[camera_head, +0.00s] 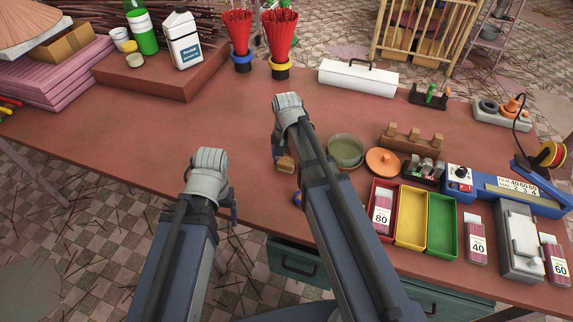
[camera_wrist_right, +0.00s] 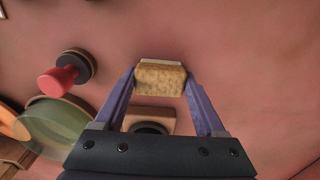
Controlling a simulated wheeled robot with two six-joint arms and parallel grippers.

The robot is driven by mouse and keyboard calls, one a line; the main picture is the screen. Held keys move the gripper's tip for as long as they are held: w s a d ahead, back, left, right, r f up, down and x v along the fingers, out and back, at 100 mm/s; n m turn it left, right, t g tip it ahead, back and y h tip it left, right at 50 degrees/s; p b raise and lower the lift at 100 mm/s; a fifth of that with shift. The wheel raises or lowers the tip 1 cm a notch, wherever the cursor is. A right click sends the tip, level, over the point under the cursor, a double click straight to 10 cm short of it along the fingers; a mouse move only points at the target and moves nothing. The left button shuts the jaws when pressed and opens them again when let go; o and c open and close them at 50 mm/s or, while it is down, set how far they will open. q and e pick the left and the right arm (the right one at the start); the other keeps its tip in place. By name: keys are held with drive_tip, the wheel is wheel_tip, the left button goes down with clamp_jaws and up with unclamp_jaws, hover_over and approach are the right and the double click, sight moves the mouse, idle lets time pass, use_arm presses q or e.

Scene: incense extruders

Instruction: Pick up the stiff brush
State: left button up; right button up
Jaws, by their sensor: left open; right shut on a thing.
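The stiff brush (camera_wrist_right: 160,80) is a small tan block with a coarse, bristly face and a pale top edge. In the right wrist view it sits between the two purple fingers of my right gripper (camera_wrist_right: 161,77), which is shut on it. In the head view the brush (camera_head: 285,164) shows as a small tan block just below my right gripper (camera_head: 280,150), left of the green bowl. Whether it touches the table is hard to tell. My left gripper (camera_head: 229,205) is open, near the table's front edge, its fingers mostly hidden by the wrist.
The green bowl (camera_head: 346,150) and orange disc (camera_head: 383,162) lie right of my right gripper. A red-knobbed thing (camera_wrist_right: 70,76) shows in the wrist view. Red, yellow and green trays (camera_head: 440,223) stand at the front right. The table's left middle is clear.

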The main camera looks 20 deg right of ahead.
sight(287, 161)
drive_tip(key=c, duration=0.8)
wheel_tip(287, 161, up, 10)
drive_tip(key=p, duration=1)
use_arm(q)
wheel_tip(287, 161, up, 10)
